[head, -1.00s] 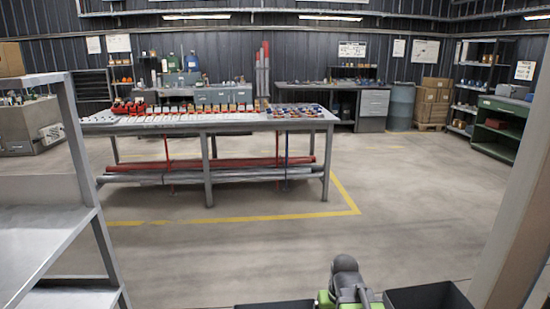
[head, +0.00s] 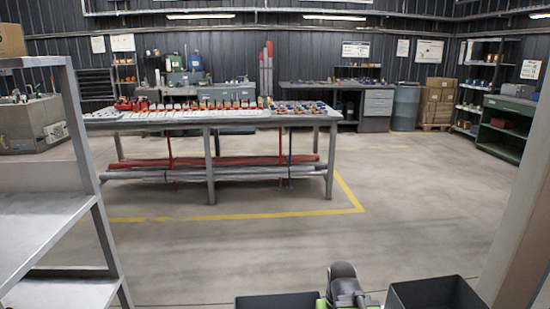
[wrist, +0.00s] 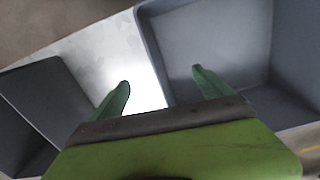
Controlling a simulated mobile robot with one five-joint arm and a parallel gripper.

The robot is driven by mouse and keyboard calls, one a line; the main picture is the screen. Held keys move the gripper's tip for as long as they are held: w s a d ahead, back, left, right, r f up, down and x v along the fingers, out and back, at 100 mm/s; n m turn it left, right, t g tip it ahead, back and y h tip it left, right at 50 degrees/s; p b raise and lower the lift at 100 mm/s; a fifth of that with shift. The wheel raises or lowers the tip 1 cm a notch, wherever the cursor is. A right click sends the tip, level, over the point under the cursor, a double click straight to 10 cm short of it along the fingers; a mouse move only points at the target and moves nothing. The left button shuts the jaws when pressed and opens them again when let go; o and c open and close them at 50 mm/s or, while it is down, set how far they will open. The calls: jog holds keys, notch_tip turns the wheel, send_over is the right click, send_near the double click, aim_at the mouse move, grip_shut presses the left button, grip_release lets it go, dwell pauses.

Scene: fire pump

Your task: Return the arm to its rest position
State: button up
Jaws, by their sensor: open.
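My arm (head: 344,288), grey and green, shows at the bottom of the head view, folded low between two dark bins. My gripper (wrist: 160,88) shows in the wrist view with its two green fingers spread wide and nothing between them. Beyond the fingers are a pale surface and a grey bin (wrist: 225,45) on the right. The right finger overlaps this bin in the picture; I cannot tell whether they touch. The fingertips are not visible in the head view.
Dark bins stand left (head: 277,300) and right (head: 437,293) of my arm. A grey shelf rack (head: 85,165) is close on the left, a post (head: 520,190) on the right. A long workbench (head: 215,121) with many parts stands ahead. The floor (head: 300,235) between is clear.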

notch_tip(320, 180, up, 28)
jog(key=p, duration=2.6)
jog(key=shift+p, duration=0.35)
